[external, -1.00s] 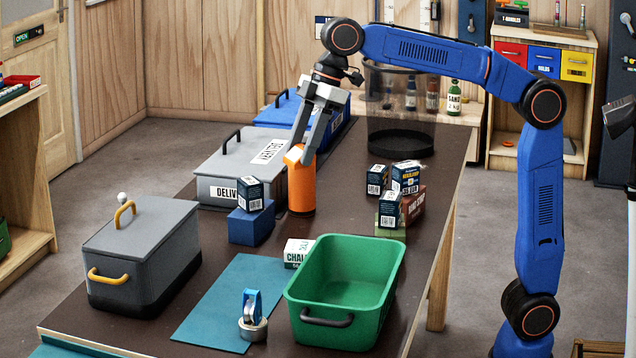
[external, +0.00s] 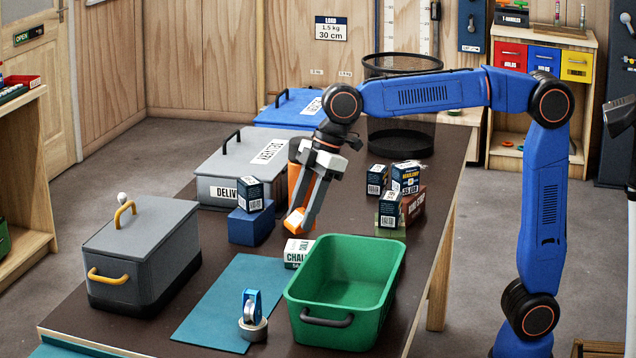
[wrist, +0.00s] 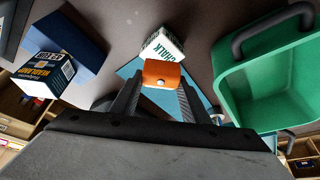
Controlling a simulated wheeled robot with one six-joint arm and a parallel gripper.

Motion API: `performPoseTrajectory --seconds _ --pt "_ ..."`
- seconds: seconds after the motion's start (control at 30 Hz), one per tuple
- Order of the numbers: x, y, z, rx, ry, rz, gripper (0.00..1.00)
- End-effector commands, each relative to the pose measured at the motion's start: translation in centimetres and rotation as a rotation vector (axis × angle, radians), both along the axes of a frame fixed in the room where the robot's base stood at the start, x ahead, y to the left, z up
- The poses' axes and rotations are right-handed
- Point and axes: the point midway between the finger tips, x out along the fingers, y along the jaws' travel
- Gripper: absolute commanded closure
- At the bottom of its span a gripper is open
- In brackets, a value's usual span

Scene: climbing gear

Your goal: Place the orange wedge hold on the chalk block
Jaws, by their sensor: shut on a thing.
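The orange wedge hold (external: 296,220) is between the fingertips of my gripper (external: 306,205), which is shut on it. The chalk block (external: 294,253) is a white box with green lettering on the table, left of the green bin. In the external view the hold is just above and behind the chalk block. In the wrist view the chalk block (wrist: 162,45) shows beyond the hold, partly hidden by it. I cannot tell whether they touch.
The green bin (external: 392,262) stands close to the right of the chalk block. A blue block (external: 250,227) with a small dark box on it stands to the left. An orange cylinder (external: 293,183) stands behind my gripper. A teal mat (external: 215,300) lies in front.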

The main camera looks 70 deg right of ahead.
Motion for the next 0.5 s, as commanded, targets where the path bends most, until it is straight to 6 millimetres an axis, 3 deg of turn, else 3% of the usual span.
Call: performPoseTrajectory --seconds 0.33,0.5 --pt "0.0 0.0 -3.8 -0.001 0.001 0.000 0.81" --pt "0.0 0.0 -4.1 -0.001 -0.001 0.001 0.81"
